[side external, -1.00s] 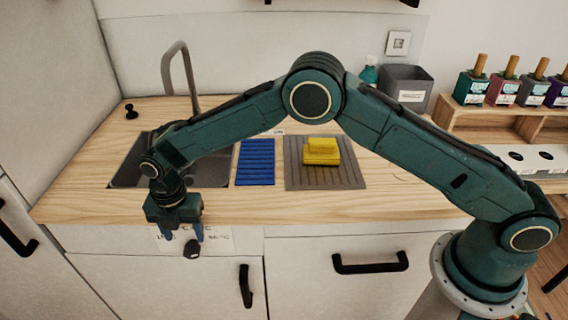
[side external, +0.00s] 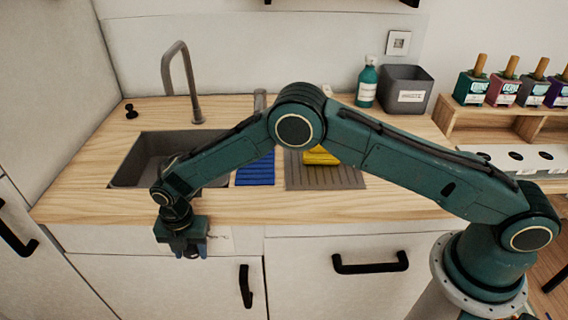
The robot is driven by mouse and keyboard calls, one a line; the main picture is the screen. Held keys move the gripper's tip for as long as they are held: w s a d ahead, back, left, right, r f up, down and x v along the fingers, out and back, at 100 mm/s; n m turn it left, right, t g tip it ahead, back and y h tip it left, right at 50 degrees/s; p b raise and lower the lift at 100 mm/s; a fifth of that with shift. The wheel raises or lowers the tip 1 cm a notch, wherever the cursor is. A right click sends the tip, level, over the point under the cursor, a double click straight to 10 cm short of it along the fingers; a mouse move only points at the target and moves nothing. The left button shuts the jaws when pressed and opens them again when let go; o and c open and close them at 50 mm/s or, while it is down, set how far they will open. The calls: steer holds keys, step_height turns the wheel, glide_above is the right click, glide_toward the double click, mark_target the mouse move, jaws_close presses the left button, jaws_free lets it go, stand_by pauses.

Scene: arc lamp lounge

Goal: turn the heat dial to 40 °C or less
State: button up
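The heat dial (side external: 192,253) is a small dark knob on the white cabinet front below the counter edge. Only part of it shows below my gripper. My gripper (side external: 190,249) points down at the dial, with its fingertips beside the knob. I cannot tell whether the fingers touch it or have closed on it. The printed scale label (side external: 221,239) is mostly covered by my gripper; only its right part shows, and the dial's setting cannot be read.
A sink (side external: 128,167) with a grey tap (side external: 190,85) lies behind my gripper. A blue mat (side external: 255,172), a yellow sponge (side external: 320,156) on a grey mat (side external: 325,177), a green bottle (side external: 367,84) and a grey bin (side external: 405,90) are on the counter. Black handles (side external: 245,287) stick out from the cabinet fronts.

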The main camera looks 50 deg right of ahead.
steer(key=c, duration=0.6)
steer(key=shift+c, duration=0.2)
steer(key=shift+w+f+g+h, duration=0.1)
steer(key=shift+w+g+h, duration=0.25)
steer(key=shift+g+h, duration=0.4)
steer(key=shift+a+g+h, duration=0.1)
steer(key=shift+g+h, duration=0.25)
steer(key=o, duration=1)
steer(key=shift+s, duration=0.15)
steer(key=shift+s+t+y, duration=0.15)
steer(key=shift+t+y, duration=0.85)
